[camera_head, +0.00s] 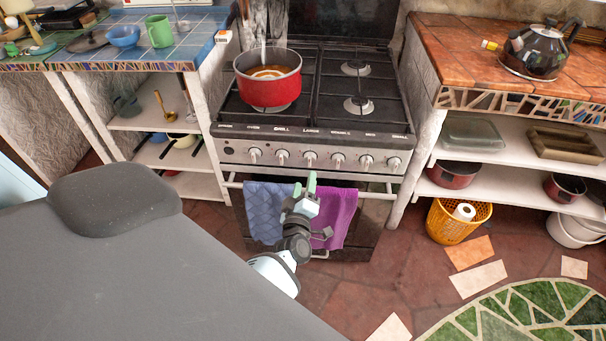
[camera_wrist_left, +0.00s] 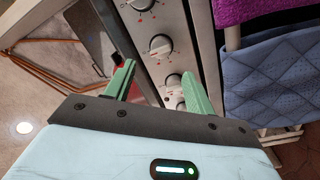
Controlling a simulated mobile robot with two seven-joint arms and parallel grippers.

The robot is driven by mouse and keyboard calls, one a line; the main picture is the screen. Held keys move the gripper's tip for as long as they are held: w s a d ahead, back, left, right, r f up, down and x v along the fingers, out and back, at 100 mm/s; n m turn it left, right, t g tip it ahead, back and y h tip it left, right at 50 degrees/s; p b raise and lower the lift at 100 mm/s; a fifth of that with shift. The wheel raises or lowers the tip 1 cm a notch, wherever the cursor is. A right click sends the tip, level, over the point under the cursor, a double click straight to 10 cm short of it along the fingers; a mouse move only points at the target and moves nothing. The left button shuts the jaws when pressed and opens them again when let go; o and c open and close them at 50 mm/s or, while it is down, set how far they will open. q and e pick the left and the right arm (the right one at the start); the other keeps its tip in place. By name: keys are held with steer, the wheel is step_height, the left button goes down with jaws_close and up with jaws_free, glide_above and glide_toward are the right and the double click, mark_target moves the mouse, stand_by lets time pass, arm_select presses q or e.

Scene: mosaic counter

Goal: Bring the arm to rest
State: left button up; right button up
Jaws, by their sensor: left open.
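My left gripper (camera_head: 305,186) is in front of the stove (camera_head: 310,150), just below its row of knobs and near the hanging towels. In the left wrist view its two green fingers (camera_wrist_left: 159,84) are apart with nothing between them, and stove knobs (camera_wrist_left: 160,45) show just beyond them. The arm reaches up from the lower middle of the head view. My right gripper is in neither view.
A red pot (camera_head: 268,88) with orange-brown contents sits on the stove's left burner. A blue towel (camera_head: 262,210) and a purple towel (camera_head: 340,212) hang on the oven rail. A black kettle (camera_head: 540,50) stands on the right counter. A yellow basket (camera_head: 450,222) is below.

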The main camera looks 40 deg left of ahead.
arm_select(q)
steer(key=shift+s+d, duration=0.1)
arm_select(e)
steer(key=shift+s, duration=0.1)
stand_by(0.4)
arm_select(q)
steer(key=s+d+f+m+g+h+p, duration=0.1)
steer(key=s+m, duration=0.5)
steer(key=s, duration=0.6)
steer(key=s+d+f+m+g+h+p, duration=0.1)
steer(key=s+d+m+g+h+p, duration=0.2)
steer(key=s, duration=0.9)
steer(key=s+d+f+m+g+h+p, duration=0.1)
steer(key=s+d+m+g+h+p, duration=0.1)
steer(key=s+d+m+h, duration=0.4)
steer(key=s+d+m+g, duration=0.1)
steer(key=s+d+m, duration=0.2)
steer(key=s, duration=0.4)
steer(key=shift+d+m+g+h, duration=0.3)
steer(key=shift+h, duration=0.1)
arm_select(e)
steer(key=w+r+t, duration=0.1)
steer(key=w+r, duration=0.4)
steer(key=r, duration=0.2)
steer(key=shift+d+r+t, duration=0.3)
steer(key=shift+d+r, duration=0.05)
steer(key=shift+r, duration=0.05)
arm_select(q)
steer(key=shift+s, duration=0.1)
